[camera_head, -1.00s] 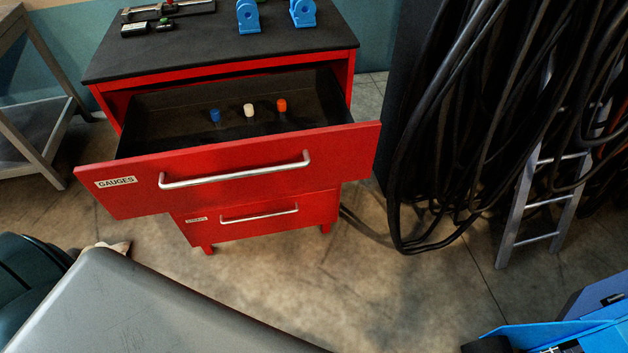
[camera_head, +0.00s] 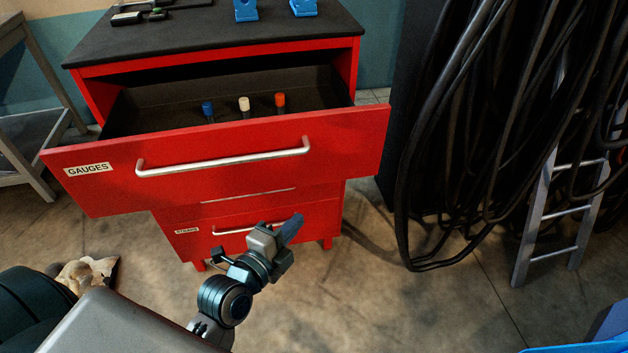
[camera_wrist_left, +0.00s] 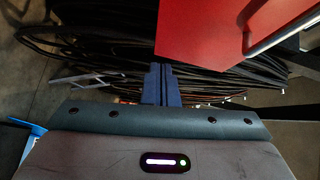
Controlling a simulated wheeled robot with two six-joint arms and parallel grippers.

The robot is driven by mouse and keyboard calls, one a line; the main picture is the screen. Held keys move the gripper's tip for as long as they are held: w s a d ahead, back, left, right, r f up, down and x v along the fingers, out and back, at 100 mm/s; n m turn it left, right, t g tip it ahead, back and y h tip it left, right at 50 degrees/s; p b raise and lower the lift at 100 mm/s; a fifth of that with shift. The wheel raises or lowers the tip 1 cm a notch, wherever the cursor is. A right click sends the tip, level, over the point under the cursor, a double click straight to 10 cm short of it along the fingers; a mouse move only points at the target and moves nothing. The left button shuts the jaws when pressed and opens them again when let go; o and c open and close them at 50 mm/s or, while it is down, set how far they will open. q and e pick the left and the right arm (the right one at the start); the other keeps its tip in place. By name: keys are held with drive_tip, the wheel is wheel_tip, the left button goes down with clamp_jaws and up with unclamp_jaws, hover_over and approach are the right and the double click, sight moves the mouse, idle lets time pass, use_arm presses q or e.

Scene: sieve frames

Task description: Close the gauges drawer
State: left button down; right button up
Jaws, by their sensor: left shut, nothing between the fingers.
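The gauges drawer (camera_head: 240,180) is the upper drawer of a red cabinet and stands pulled well out. Its red front carries a GAUGES label and a long silver handle (camera_head: 222,160). Three small items with blue, white and orange tops stand inside it. My left gripper (camera_head: 292,229) is in front of the cabinet, below the drawer handle in the picture, apart from the drawer. Its fingers (camera_wrist_left: 161,85) are shut together and empty in the left wrist view, with part of a red front (camera_wrist_left: 200,30) to their upper right. My right gripper is not in view.
A lower drawer (camera_head: 260,230) sits closed beneath, partly hidden by my left arm. The cabinet's black top (camera_head: 210,35) bears tools and blue brackets. Black cables (camera_head: 440,150) and a ladder (camera_head: 560,215) stand at right. Floor in front of the cabinet's right side is clear.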

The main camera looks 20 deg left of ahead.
use_arm(q)
wheel_tip(320, 180, up, 5)
drive_tip(key=s+m, duration=0.2)
drive_tip(key=t+b, duration=0.1)
drive_tip(key=b, duration=0.2)
approach(325, 158)
drive_tip(key=s+d, duration=0.2)
drive_tip(key=s, duration=0.1)
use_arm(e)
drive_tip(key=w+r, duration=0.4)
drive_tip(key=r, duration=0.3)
use_arm(q)
drive_tip(key=w, duration=0.2)
drive_tip(key=w+p, duration=0.1)
drive_tip(key=w, duration=0.2)
drive_tip(key=w+p, duration=0.1)
drive_tip(key=w, duration=0.1)
drive_tip(key=shift+w+a, duration=0.3)
drive_tip(key=shift+w, duration=0.1)
drive_tip(key=shift+w+a, duration=0.3)
drive_tip(key=shift+w, duration=0.15)
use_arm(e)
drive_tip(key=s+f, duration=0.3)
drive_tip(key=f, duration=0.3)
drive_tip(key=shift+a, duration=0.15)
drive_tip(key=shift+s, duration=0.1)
